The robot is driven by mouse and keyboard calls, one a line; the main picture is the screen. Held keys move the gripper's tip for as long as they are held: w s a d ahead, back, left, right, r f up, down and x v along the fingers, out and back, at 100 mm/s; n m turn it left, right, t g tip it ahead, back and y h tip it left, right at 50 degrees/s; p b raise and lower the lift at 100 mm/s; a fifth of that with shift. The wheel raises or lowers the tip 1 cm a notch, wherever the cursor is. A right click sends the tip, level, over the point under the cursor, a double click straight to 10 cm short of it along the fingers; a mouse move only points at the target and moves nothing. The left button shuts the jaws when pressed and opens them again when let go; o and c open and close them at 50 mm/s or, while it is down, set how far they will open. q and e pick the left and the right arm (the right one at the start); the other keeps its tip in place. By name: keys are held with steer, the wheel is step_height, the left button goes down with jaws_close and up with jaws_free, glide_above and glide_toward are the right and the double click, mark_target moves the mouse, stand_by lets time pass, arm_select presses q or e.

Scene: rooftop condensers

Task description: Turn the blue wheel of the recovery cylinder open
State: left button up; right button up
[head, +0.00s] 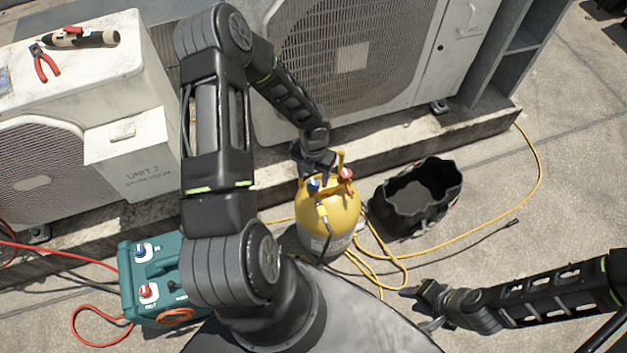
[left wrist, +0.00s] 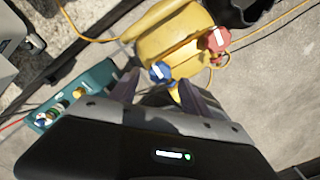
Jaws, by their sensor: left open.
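The yellow recovery cylinder (head: 328,222) stands upright on the roof floor in front of the concrete ledge. Its blue wheel (head: 313,186) sits on the top at the left, and a red wheel (head: 346,174) is at the right. My left gripper (head: 312,172) is at the cylinder's top, just by the blue wheel. In the left wrist view, my left gripper (left wrist: 158,90) is open, with the blue wheel (left wrist: 161,72) between and just beyond its fingertips; I cannot tell whether they touch it. My right gripper (head: 418,307) is open and empty, low at the right.
A black tool bag (head: 415,199) stands right of the cylinder. A yellow hose (head: 478,236) loops over the floor. The teal recovery machine (head: 160,280) is at the left. Condenser units (head: 350,60) stand on the ledge (head: 400,143) behind. The floor at the far right is clear.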

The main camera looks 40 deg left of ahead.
mark_target(314, 186)
arm_select(q)
steer(key=shift+f, duration=1.45)
steer(key=shift+c, duration=0.5)
jaws_close()
